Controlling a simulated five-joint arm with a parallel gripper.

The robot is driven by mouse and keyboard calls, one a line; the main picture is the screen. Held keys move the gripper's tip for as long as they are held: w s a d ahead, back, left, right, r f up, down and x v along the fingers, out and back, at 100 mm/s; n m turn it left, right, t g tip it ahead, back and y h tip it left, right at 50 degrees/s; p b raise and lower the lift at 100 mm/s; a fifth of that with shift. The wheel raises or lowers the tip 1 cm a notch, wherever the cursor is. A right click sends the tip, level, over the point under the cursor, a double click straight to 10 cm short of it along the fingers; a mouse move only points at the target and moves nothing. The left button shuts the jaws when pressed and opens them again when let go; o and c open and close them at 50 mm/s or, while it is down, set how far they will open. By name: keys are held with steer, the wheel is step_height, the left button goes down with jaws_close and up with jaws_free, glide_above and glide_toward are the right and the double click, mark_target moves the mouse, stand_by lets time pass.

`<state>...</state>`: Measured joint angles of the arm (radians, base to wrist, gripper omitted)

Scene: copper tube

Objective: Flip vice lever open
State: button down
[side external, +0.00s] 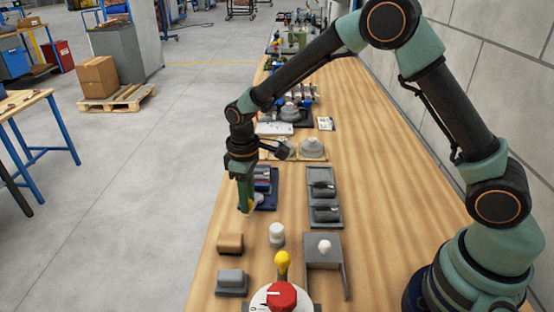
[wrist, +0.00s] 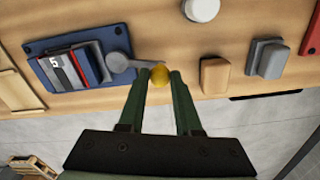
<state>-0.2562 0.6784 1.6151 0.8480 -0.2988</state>
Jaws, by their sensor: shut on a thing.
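The vice sits on a blue base plate (wrist: 38,50) in the wrist view. It has blue, grey and red jaw blocks (wrist: 75,65), and a figure 5 shows on its face. A grey lever (wrist: 120,62) sticks out from its right side and ends in a yellow knob (wrist: 160,76). My gripper (wrist: 161,78) is shut on the yellow knob, with one dark green finger on each side. In the side view the vice (side external: 266,190) is partly hidden behind my gripper (side external: 246,209), which points down at the table's left edge.
A tan block (side external: 230,243), a grey block (side external: 231,279) and a white cylinder (side external: 277,234) stand nearby. A yellow-tipped stick (side external: 282,261) and a red dial (side external: 282,296) are nearer the camera. A grey tray (side external: 323,211) lies right of the vice. The right of the table (side external: 385,190) is clear.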

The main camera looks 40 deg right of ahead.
steer(key=w+m, duration=0.1)
steer(key=m, duration=0.1)
steer(key=w+a+m, duration=0.1)
steer(key=shift+r+m, duration=0.1)
steer(key=shift+m, duration=0.3)
steer(key=w+m, duration=0.2)
steer(key=m, duration=0.1)
steer(key=shift+m, duration=0.3)
steer(key=w+m, duration=0.1)
steer(key=m, duration=0.1)
steer(key=w+m, duration=0.1)
steer(key=m, duration=0.1)
steer(key=shift+w+d, duration=0.2)
steer(key=shift+d, duration=0.15)
steer(key=shift+w+d+m, duration=0.3)
steer(key=shift+w+m, duration=0.1)
steer(key=shift+m, duration=0.6)
steer(key=shift+w+d+m, duration=0.3)
steer(key=shift+w+m, duration=0.1)
steer(key=shift+m, duration=0.6)
steer(key=shift+w, duration=0.1)
steer(key=c, duration=0.6)
jaws_free()
step_height(320, 180, up, 12)
